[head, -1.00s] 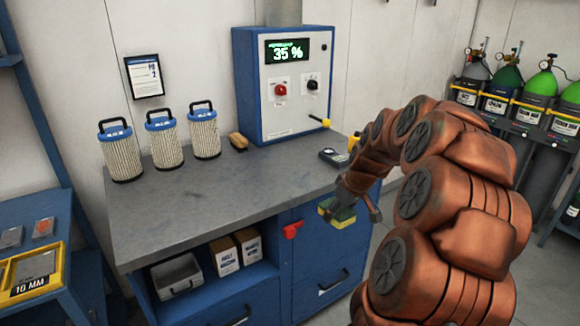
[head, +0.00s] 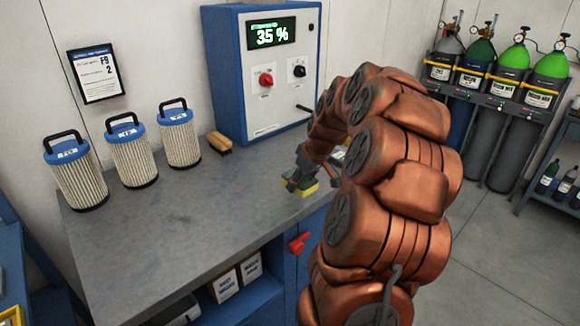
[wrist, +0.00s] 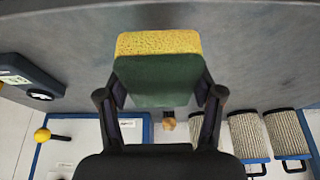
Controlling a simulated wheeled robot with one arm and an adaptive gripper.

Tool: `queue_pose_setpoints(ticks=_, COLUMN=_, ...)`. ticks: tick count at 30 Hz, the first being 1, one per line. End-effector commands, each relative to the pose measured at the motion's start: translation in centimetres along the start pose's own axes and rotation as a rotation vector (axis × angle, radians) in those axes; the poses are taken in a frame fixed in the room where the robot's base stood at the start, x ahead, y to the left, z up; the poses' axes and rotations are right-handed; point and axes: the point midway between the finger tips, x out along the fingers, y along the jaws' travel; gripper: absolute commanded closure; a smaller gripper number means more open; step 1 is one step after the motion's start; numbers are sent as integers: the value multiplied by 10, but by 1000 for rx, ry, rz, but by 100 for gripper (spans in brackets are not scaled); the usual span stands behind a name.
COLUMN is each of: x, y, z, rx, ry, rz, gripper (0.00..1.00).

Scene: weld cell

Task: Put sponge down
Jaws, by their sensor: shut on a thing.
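The sponge (head: 304,191) is yellow with a dark green side. My gripper (head: 296,178) is shut on it, over the right part of the grey worktop (head: 190,225) near its front edge. In the wrist view the sponge (wrist: 158,78) sits between the two fingers of my gripper (wrist: 160,95), its yellow face pointing away from the palm. The grey worktop lies beyond it in that view. I cannot tell whether the sponge touches the worktop.
Several white pleated filters with blue caps (head: 131,152) stand at the back left. A wooden brush (head: 220,142) lies beside the blue control box (head: 262,75) reading 35 %. A dark device (wrist: 29,80) lies on the worktop. The worktop's middle and front left are clear.

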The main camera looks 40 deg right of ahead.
Motion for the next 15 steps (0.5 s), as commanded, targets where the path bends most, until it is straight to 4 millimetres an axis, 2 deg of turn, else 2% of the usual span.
queue_pose_setpoints(ticks=15, x=26, y=40, z=-50, rx=-1, ry=0, rz=1, gripper=67)
